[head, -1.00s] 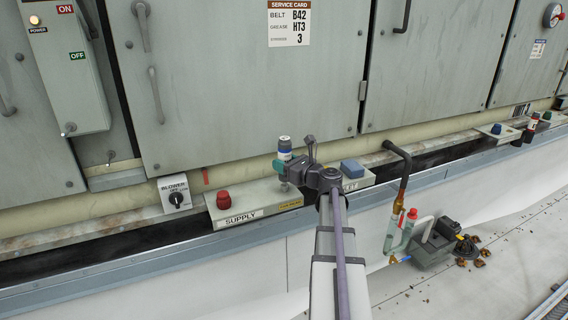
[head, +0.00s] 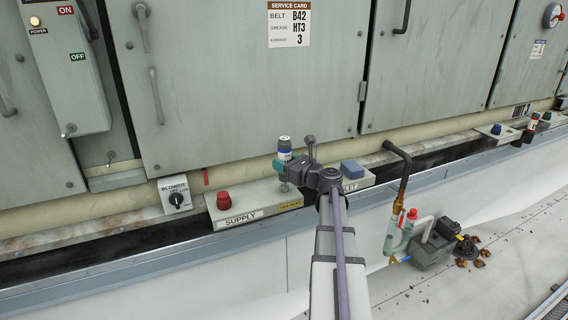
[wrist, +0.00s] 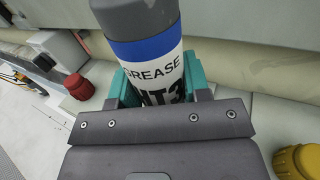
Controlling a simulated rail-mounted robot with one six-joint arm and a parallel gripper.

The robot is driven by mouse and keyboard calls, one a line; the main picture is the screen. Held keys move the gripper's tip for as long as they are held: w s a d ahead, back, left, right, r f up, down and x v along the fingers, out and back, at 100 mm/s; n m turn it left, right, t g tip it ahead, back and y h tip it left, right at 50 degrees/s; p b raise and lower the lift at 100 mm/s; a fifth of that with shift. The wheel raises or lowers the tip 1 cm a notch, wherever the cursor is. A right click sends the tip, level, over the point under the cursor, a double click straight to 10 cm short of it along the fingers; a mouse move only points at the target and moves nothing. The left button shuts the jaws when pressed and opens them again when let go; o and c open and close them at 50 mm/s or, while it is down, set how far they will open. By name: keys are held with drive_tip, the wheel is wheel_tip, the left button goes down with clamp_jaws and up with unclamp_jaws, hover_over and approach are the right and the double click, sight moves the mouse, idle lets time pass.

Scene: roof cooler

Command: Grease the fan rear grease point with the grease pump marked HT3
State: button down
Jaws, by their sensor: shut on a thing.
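My gripper (head: 284,166) is shut on the grease pump (head: 285,148), a cylinder with a grey top, a blue band and a white label. In the wrist view the pump (wrist: 147,50) shows "GREASE" and a partly covered "HT3" between teal jaw pads. It stands about upright above the right part of the box marked SUPPLY (head: 240,217). Its thin lower end reaches down near the box top; I cannot tell if it touches.
A red cap (head: 223,200) sits on the SUPPLY box, left of my gripper. A blue cap (head: 352,168) is on the box to the right. A yellow cap (wrist: 298,161) shows in the wrist view. A bent pipe (head: 404,172) and a small pump unit (head: 432,246) stand further right.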

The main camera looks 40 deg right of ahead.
sight(290, 145)
drive_tip(key=shift+f+b, duration=0.6)
drive_tip(key=shift+r, duration=0.2)
wheel_tip(290, 145, up, 8)
drive_tip(key=p, duration=0.8)
drive_tip(key=shift+f, duration=0.1)
idle(0.3)
